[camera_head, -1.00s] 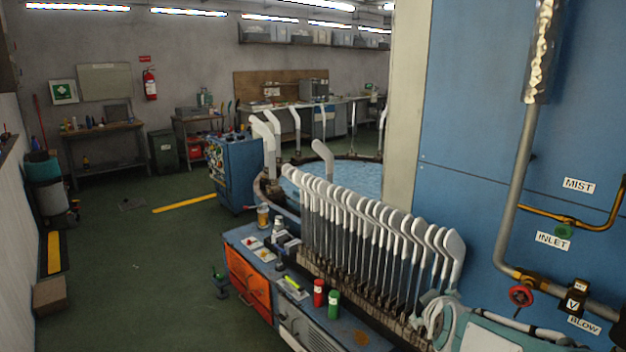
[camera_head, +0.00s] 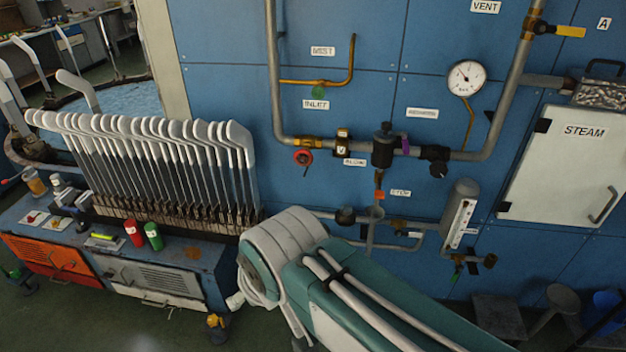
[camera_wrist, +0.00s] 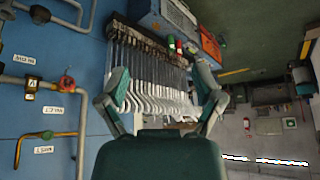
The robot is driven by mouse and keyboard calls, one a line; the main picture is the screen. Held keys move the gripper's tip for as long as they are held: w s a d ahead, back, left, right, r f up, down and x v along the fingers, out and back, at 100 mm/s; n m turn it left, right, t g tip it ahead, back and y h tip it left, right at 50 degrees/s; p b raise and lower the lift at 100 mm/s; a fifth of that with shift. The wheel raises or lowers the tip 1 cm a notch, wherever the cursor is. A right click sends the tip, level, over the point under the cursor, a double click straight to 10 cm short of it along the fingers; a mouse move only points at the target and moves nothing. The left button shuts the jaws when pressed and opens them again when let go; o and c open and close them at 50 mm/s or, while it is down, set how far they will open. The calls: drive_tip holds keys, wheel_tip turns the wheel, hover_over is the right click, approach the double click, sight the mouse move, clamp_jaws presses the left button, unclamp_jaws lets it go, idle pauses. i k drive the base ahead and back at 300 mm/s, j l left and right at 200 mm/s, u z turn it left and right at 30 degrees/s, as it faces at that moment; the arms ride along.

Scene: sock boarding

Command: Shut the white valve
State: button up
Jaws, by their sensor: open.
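No valve is plainly white in these frames. In the head view, a small pale handle (camera_head: 415,235) shows on the lower pipe under the STOP label, too small to identify surely. Other valves on the blue wall have a red handwheel (camera_head: 303,157), a green handle (camera_head: 318,92), a purple lever (camera_head: 405,145), a black knob (camera_head: 438,169) and a yellow lever (camera_head: 570,31). My gripper (camera_wrist: 160,85) is open and empty in the wrist view, its two teal fingers spread apart, away from the wall's valves. Its fingers are not seen in the head view.
My folded teal and white arm covers the lower middle of the head view. A rack of white sock forms (camera_head: 160,150) stands at left on a blue bench (camera_head: 205,258). A gauge (camera_head: 466,77), a white STEAM door (camera_head: 567,170) and a grey cylinder (camera_head: 460,215) are at right.

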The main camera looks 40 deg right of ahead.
sight(398, 233)
drive_tip(key=z, duration=1.1)
drive_tip(key=l+z, duration=0.2)
drive_tip(key=i+l+z, duration=0.15)
drive_tip(key=l, duration=0.25)
drive_tip(key=i+l+z, duration=0.2)
drive_tip(key=k+l, duration=0.05)
drive_tip(key=l, duration=0.05)
